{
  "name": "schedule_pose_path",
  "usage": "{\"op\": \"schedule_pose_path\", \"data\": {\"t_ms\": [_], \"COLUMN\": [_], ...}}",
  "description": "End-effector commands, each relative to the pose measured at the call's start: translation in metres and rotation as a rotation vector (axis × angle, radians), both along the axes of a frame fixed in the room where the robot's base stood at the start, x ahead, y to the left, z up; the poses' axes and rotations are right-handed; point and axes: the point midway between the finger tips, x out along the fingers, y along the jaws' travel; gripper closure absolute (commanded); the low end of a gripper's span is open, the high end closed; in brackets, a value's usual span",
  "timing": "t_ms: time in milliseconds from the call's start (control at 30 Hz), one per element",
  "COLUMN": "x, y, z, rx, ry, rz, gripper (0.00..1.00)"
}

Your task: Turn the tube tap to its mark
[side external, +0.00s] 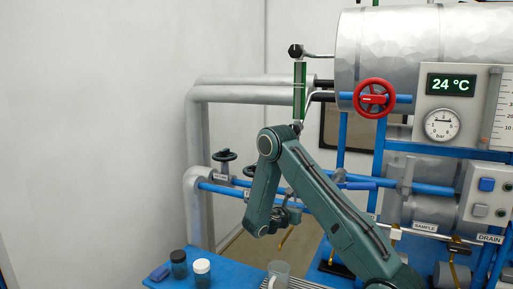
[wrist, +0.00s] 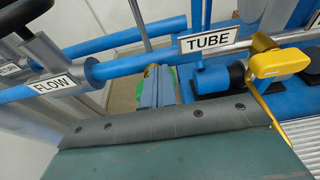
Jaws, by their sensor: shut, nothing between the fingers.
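The tube tap (wrist: 277,63) is a yellow lever on a brass-coloured fitting, at the right of the wrist view beside the white TUBE label (wrist: 208,41). Its thin yellow arm points down and to the right. In the side view a yellow lever (side external: 287,239) hangs down just below my gripper (side external: 284,214). In the wrist view my gripper (wrist: 154,80) is shut and empty, left of the tap and apart from it. A small patch of green and yellow shows behind the fingertips. I cannot make out the tap's mark.
Blue pipes (wrist: 130,62) run across behind my gripper, with a FLOW label (wrist: 54,85) at left. A red handwheel (side external: 374,98) and a 24 °C display (side external: 451,84) are above.

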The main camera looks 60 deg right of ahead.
Motion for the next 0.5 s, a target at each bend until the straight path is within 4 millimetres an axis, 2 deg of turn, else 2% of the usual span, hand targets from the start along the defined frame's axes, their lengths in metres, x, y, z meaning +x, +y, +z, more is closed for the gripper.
{"op": "schedule_pose_path", "data": {"t_ms": [500], "x": [-0.0017], "y": [0.0001], "z": [0.0049], "rx": [0.000], "ry": [-0.001], "rz": [0.000], "gripper": [1.00]}}
